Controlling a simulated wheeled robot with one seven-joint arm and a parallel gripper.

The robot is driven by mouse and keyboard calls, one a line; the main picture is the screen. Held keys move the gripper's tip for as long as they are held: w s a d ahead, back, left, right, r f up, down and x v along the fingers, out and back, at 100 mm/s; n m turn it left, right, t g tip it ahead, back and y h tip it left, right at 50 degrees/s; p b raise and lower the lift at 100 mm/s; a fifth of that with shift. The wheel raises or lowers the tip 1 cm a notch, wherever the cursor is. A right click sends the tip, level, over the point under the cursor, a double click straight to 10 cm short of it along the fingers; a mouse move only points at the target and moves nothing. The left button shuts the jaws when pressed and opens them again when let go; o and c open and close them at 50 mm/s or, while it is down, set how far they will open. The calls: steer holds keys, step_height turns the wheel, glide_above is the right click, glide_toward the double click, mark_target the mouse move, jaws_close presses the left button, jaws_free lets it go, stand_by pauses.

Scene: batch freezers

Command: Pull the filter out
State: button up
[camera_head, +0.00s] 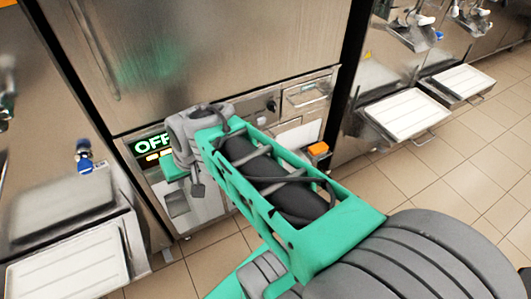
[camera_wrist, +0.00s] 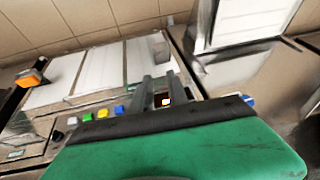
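The steel machine (camera_head: 235,50) stands in front of me, with a lit OFF display (camera_head: 152,144) on its lower front. Pale panels show on this front, one in the head view (camera_head: 296,136) and others in the wrist view (camera_wrist: 98,71). I cannot tell which part is the filter. My gripper (camera_wrist: 159,76) has two dark fingers with a narrow gap and nothing visible between them. They point at the machine's lower front, near the pale panels. I cannot tell whether they touch it. In the head view, my arm hides most of the gripper and part of the front.
An orange box (camera_head: 318,150) sticks out at the front's right and also shows in the wrist view (camera_wrist: 30,77). Coloured buttons (camera_wrist: 103,113) line the panel. White trays project at left (camera_head: 72,268) and right (camera_head: 408,113). Tiled floor (camera_head: 450,180) is clear at right.

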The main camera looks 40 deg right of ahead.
steer(key=w+d+f+m+t+b, duration=0.1)
steer(key=w+d+f+m+b, duration=0.1)
steer(key=w+d+f+b, duration=0.25)
steer(key=w+d+f+m+t+b, duration=0.25)
steer(key=f+b, duration=0.25)
steer(key=f, duration=0.3)
steer(key=w+d+f+m+t+b, duration=0.2)
steer(key=d+f+m+b, duration=0.45)
steer(key=d+b, duration=0.3)
steer(key=s+d+f+m+t+h+b, duration=0.2)
steer(key=d+f+m+b, duration=0.15)
steer(key=d, duration=0.45)
steer(key=s+d+f+m+t+h+b, duration=0.25)
steer(key=d+m+b, duration=0.2)
steer(key=d, duration=0.35)
steer(key=b+x, duration=0.1)
steer(key=x, duration=0.1)
steer(key=r+b+x, duration=0.1)
steer(key=x, duration=0.2)
steer(key=r+b+x, duration=0.1)
steer(key=x, duration=0.2)
steer(key=shift+w+d+f, duration=0.1)
steer(key=shift+w+d, duration=0.05)
steer(key=shift+w, duration=0.05)
jaws_close()
